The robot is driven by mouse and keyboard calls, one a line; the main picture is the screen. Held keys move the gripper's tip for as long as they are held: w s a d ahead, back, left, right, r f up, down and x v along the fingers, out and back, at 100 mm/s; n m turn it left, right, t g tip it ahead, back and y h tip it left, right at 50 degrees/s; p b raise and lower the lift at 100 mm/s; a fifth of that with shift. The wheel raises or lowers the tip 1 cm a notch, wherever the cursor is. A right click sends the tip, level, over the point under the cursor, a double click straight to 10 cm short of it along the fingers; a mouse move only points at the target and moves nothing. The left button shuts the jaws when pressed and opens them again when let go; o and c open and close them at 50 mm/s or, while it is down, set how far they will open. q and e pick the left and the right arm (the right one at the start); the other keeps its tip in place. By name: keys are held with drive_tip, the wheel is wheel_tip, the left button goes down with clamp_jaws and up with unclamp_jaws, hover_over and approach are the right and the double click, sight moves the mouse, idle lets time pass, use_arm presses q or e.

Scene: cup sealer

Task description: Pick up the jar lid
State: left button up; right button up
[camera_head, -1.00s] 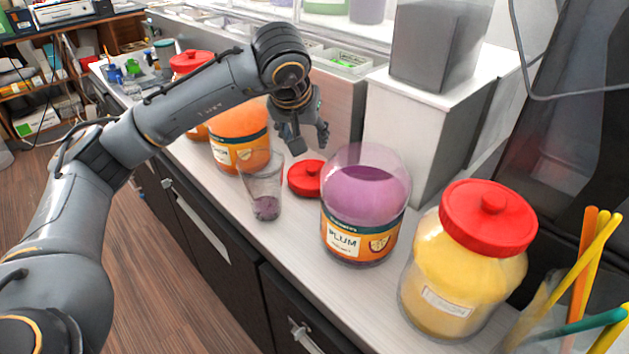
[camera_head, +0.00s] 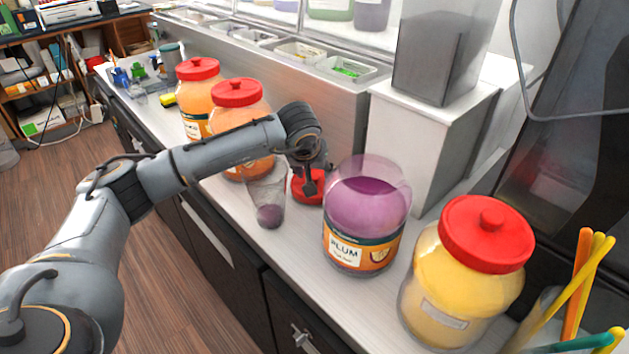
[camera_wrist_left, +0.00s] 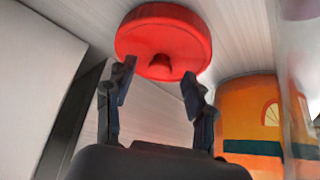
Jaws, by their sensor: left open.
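The red jar lid (camera_head: 307,189) lies on the counter between the clear cup and the open plum jar (camera_head: 363,215). In the left wrist view the lid (camera_wrist_left: 162,42) shows its round top and small knob, just beyond the fingertips. My left gripper (camera_head: 309,186) is right over the lid, pointing down, and hides part of it. In the left wrist view the gripper's two fingers (camera_wrist_left: 158,82) are apart with nothing between them, one towards each side of the knob. My right gripper is not in view.
A clear cup (camera_head: 268,202) with purple contents stands just left of the lid. A yellow jar with a red lid (camera_head: 465,275) stands at the front right. Orange jars (camera_head: 235,115) stand behind my arm. A white box-like stand (camera_head: 425,135) rises behind the plum jar.

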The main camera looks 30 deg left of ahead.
use_arm(q)
drive_tip(key=shift+w+a+f, duration=0.1)
drive_tip(key=shift+w+f, duration=0.25)
drive_tip(key=shift+f, duration=0.25)
drive_tip(key=shift+s, duration=0.1)
clamp_jaws()
drive_tip(key=shift+r, duration=0.15)
